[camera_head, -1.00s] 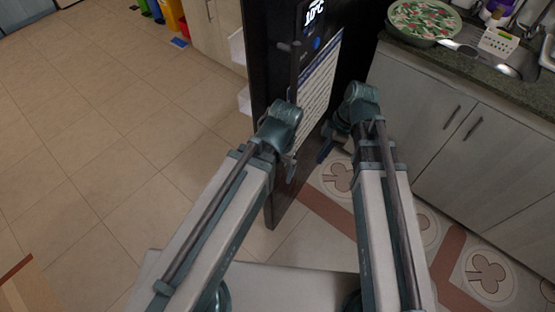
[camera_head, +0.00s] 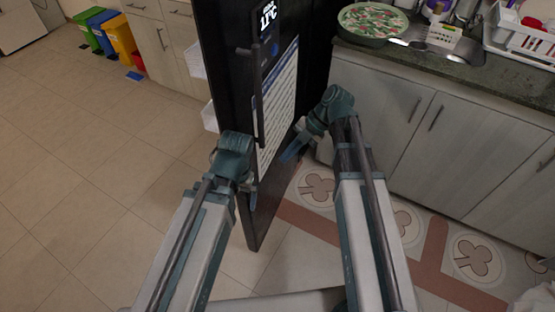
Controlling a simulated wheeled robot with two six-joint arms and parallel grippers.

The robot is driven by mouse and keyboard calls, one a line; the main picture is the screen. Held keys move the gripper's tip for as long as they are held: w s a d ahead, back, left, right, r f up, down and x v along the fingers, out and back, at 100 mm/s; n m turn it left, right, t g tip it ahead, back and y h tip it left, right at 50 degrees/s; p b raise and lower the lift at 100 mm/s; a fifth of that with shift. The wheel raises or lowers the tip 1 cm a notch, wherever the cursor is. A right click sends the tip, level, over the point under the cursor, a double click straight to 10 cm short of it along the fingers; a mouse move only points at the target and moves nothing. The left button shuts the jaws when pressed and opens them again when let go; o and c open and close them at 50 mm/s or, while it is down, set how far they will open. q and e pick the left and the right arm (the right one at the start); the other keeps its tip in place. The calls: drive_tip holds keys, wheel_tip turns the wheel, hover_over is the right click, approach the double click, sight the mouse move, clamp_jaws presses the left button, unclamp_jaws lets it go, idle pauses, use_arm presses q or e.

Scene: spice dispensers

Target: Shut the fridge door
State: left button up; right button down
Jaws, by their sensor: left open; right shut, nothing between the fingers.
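The black fridge door (camera_head: 222,90) stands open, its outer face turned to the right, with a display, a printed sheet and a vertical dark handle (camera_head: 258,105). White inner door shelves (camera_head: 197,60) show past its left edge. My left gripper (camera_head: 252,198) is low at the door's near edge, below the handle. It is open, though its fingers are partly hidden by my wrist. My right gripper (camera_head: 291,152) is to the right of the door, on its outer-face side, with blue fingers shut and empty. I cannot tell whether either gripper touches the door.
Grey cabinets (camera_head: 390,120) and a dark counter (camera_head: 480,75) with a bowl (camera_head: 372,22) and a dish rack (camera_head: 520,40) stand on the right. Colored bins (camera_head: 122,38) stand at the far left. The tiled floor (camera_head: 90,170) left of the door is clear.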

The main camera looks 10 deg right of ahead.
sight(259, 168)
drive_tip(key=w+a+f+b, duration=0.1)
drive_tip(key=a+f+b, duration=0.4)
drive_tip(key=a, duration=0.3)
drive_tip(key=shift+a+f+b, duration=0.2)
drive_tip(key=shift+f+b, duration=0.15)
drive_tip(key=shift+f, duration=0.5)
drive_tip(key=shift+a, duration=0.1)
